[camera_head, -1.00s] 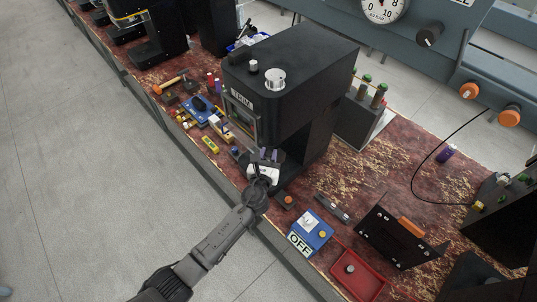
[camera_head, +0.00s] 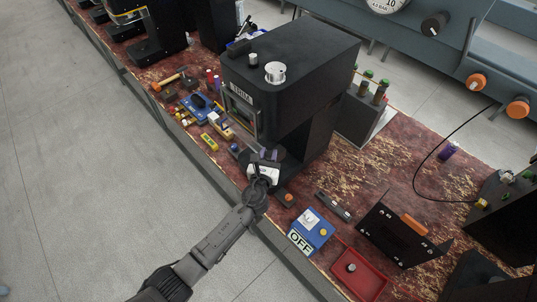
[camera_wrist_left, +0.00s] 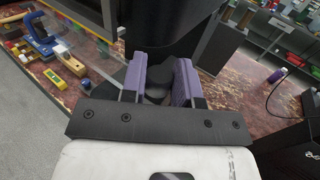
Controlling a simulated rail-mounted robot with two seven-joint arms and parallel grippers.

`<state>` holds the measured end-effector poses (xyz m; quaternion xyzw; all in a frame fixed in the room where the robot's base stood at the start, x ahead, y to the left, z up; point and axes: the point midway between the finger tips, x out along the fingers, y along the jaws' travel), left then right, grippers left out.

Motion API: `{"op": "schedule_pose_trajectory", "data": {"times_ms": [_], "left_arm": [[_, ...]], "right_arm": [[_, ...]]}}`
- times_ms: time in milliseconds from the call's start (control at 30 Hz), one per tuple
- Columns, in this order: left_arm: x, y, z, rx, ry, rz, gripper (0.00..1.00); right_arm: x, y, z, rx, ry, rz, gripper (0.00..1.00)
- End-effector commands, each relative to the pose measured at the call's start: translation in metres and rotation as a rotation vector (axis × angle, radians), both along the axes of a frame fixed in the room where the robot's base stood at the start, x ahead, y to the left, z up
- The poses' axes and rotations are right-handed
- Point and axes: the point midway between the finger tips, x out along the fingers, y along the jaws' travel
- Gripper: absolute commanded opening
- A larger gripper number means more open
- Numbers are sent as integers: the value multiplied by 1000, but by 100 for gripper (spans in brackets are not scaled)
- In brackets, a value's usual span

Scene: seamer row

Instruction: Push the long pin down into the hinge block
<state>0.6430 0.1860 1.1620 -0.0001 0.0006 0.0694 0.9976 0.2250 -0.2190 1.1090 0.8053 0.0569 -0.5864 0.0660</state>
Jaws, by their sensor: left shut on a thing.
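My left gripper (camera_head: 265,156) has purple finger pads and is at the foot of the black TRIM machine (camera_head: 290,75), near the bench's front edge. In the left wrist view, the gripper (camera_wrist_left: 160,82) is shut on a dark thing (camera_wrist_left: 157,88) between its pads. I cannot tell from its shape whether this is the long pin. I cannot make out the long pin or the hinge block for sure; the gripper and wrist hide the spot below. My right gripper is not in view.
To the right on the worn red bench are a dark bar (camera_head: 333,205), a blue box marked OFF (camera_head: 311,230), a red tray (camera_head: 378,282) and a black plate stand (camera_head: 392,238). A blue tool (camera_head: 200,109) and a yellow level (camera_head: 209,142) lie left.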

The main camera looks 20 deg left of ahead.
Motion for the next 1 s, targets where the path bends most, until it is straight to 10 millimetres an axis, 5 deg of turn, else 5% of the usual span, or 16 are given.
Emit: {"op": "schedule_pose_trajectory", "data": {"times_ms": [167,200,500,767,1000], "left_arm": [[0,0,-5,0,0,0,6],[0,0,-4,0,-1,0,30],[0,0,-4,0,0,0,58],[-2,0,-4,0,1,0,58],[-31,-4,-5,-2,2,-1,58]], "right_arm": [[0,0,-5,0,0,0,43],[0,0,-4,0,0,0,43],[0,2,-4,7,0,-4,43],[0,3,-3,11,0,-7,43],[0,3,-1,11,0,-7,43]]}}
